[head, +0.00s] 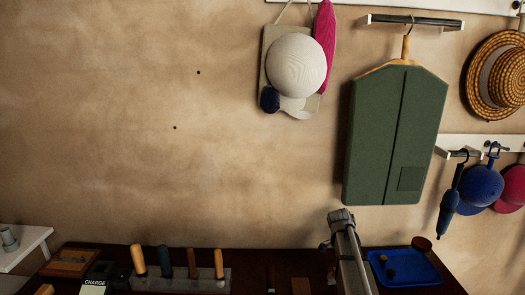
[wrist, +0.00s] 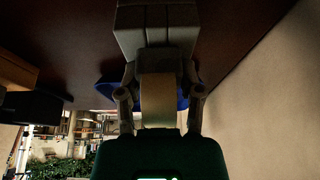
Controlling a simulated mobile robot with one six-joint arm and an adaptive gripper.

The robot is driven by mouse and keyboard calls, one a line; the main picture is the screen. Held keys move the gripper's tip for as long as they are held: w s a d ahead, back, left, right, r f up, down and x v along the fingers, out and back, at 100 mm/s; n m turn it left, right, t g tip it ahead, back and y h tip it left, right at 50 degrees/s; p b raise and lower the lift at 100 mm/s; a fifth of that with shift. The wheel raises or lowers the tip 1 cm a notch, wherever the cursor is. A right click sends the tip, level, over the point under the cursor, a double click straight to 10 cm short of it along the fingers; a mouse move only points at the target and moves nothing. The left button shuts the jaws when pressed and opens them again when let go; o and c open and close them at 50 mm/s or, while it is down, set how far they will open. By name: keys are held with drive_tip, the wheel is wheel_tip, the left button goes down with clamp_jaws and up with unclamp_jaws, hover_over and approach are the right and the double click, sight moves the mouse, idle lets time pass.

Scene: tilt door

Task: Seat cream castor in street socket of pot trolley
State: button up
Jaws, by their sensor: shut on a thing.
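In the wrist view my gripper (wrist: 160,92) has one finger on each side of a pale cream-tan piece and is shut on it. This piece looks like the cream castor (wrist: 157,108); its wheel and stem cannot be made out in the dim light. A grey blocky shape (wrist: 156,32) lies just beyond it at the top, and I cannot tell what it is. In the head view my grey arm rises in front of the bench, and the gripper's hold does not show there. I cannot make out the pot trolley or its street socket in either view.
The dark bench (head: 450,283) runs along the bottom. A tool rack (head: 180,281) with several handles stands left. A green garment bag (head: 395,135) hangs above.

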clamp_jaws()
drive_tip(key=o, duration=1.2)
unclamp_jaws()
drive_tip(key=shift+c, duration=0.2)
drive_tip(key=shift+r, duration=0.1)
